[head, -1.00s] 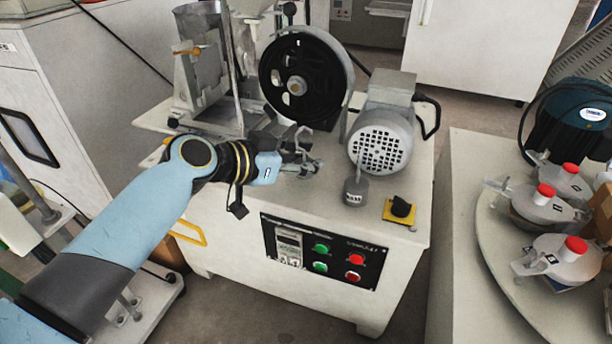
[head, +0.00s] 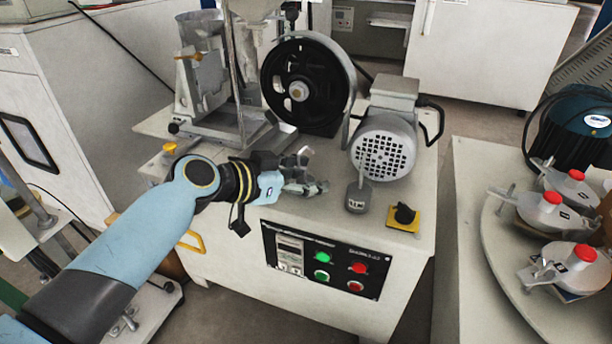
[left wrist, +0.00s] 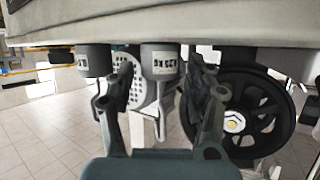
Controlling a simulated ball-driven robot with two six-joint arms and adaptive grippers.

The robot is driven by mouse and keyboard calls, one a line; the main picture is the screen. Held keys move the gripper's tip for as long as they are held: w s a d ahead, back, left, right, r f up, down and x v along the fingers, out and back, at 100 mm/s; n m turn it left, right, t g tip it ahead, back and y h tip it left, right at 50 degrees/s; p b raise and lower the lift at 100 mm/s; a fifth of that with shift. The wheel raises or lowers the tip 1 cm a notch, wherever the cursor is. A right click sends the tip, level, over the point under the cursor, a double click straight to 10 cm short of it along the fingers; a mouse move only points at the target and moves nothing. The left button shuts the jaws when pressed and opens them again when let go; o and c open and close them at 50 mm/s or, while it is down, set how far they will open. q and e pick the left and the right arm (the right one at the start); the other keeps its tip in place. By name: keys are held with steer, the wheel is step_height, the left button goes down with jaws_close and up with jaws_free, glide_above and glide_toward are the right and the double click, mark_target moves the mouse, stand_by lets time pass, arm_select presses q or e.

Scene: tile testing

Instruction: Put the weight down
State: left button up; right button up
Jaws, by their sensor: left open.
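My left gripper (head: 305,174) is open, low over the white machine table (head: 232,190), left of a small grey weight (head: 357,198). That weight stands upright with a thin stem and a dark label. In the left wrist view, which is upside down, two labelled grey weights show. One weight (left wrist: 160,62) is between the spread fingers, its base at the table surface; I cannot tell whether a finger touches it. The other weight (left wrist: 95,60) stands outside the fingers, to the left. In the head view the weight at the gripper is hard to make out among the fingers.
A grey motor (head: 384,145) and a black wheel (head: 303,88) stand behind the weights. A yellow-based switch (head: 404,217) is at the front right corner. A metal hopper frame (head: 205,75) is at the back left. Red-capped pots (head: 552,208) stand on the round tray at right.

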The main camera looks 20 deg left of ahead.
steer(key=shift+r, duration=0.1)
arm_select(q)
steer(key=shift+r, duration=0.25)
steer(key=p+v, duration=0.3)
steer(key=v, duration=0.9)
steer(key=s+f+n+g+y, duration=0.25)
steer(key=s+f+g, duration=0.25)
steer(key=s+f, duration=0.7)
steer(key=s+a+f+n+g+y, duration=0.2)
steer(key=s+a, duration=0.1)
steer(key=s, duration=0.5)
steer(key=s+a+f+n+g+y, duration=0.1)
steer(key=s+a+f+g+y, duration=0.1)
steer(key=s, duration=0.6)
steer(key=shift+a+n+g+y, duration=0.4)
steer(key=shift+g+y, duration=0.1)
steer(key=shift+y, duration=0.35)
arm_select(e)
steer(key=shift+g, duration=0.7)
steer(key=s+f, duration=0.1)
steer(key=s+d+f, duration=0.1)
steer(key=f, duration=0.2)
steer(key=shift+s+d+f, duration=0.1)
steer(key=shift+s+d, duration=0.15)
steer(key=shift+s, duration=0.15)
arm_select(q)
steer(key=shift+f+p, duration=0.15)
steer(key=shift+p, duration=0.2)
arm_select(e)
steer(key=shift+w+d, duration=0.1)
